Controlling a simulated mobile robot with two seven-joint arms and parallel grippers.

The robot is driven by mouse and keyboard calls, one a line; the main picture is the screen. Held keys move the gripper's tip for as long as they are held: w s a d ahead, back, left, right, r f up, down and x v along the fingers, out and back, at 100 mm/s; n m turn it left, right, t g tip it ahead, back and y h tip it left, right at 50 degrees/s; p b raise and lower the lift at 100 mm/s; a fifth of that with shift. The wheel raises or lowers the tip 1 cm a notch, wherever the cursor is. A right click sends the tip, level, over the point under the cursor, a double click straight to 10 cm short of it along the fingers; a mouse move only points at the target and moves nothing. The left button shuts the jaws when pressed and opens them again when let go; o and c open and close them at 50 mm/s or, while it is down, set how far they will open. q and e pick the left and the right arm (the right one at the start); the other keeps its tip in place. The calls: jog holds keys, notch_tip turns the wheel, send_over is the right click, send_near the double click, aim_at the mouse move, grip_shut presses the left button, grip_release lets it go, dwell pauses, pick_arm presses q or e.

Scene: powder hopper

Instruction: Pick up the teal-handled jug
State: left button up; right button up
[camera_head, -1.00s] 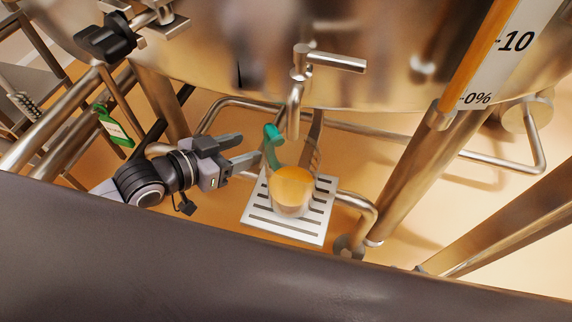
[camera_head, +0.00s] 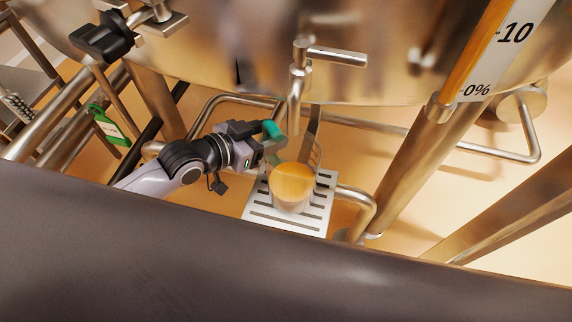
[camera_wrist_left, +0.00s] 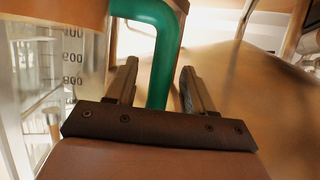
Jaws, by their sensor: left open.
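The jug (camera_head: 291,190) is clear with orange contents and stands on a slotted metal drip tray (camera_head: 262,213) below a metal tap. Its teal handle (camera_head: 272,130) is on the jug's left side. My left gripper (camera_head: 268,145) is at the handle in the head view. In the left wrist view the teal handle (camera_wrist_left: 159,60) passes between the two open fingers of my left gripper (camera_wrist_left: 158,80), with gaps visible on both sides. The jug's marked clear wall (camera_wrist_left: 85,60) is at the left there. My right gripper is not in view.
The tap (camera_head: 298,75) hangs just above the jug under the large metal hopper (camera_head: 220,50). A bent pipe (camera_head: 365,200) runs right of the tray, near a thick metal leg (camera_head: 410,165). A dark surface (camera_head: 200,260) fills the near side.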

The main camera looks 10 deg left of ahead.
pick_arm(q)
grip_shut()
jog(key=shift+r, duration=0.1)
jog(key=shift+r, duration=0.1)
dwell(0.3)
